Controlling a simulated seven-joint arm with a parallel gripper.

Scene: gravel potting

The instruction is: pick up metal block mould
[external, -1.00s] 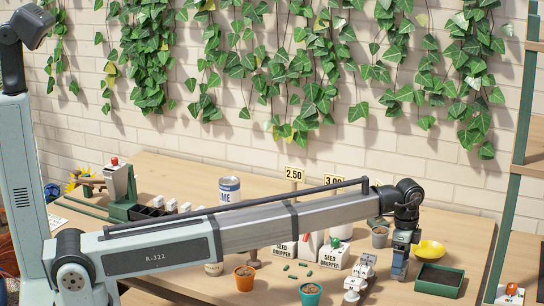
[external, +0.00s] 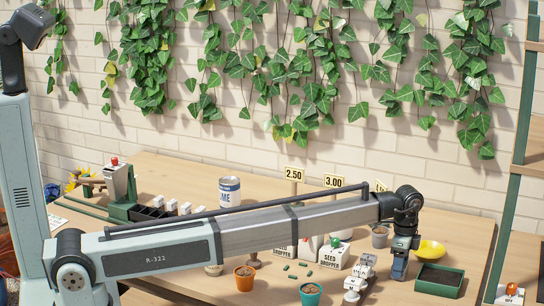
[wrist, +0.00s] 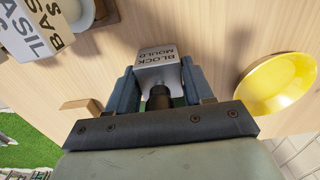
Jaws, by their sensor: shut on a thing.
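The metal block mould (wrist: 157,62) is a silver block with dark lettering "BLOCK MOULD" and a dark neck. In the wrist view it sits between the two blue-grey fingers of my gripper (wrist: 160,85), which are shut on it. In the external view my gripper (external: 399,266) points down at the right of the table, left of the green tray. The mould is hidden there behind the fingers, so I cannot tell whether it touches the table.
A yellow bowl (external: 429,250) and a green tray (external: 440,279) stand just right of my gripper. White blocks (external: 359,279) stand to its left. A grey pot (external: 380,237) is behind. Orange (external: 245,279) and teal (external: 311,294) pots stand farther left.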

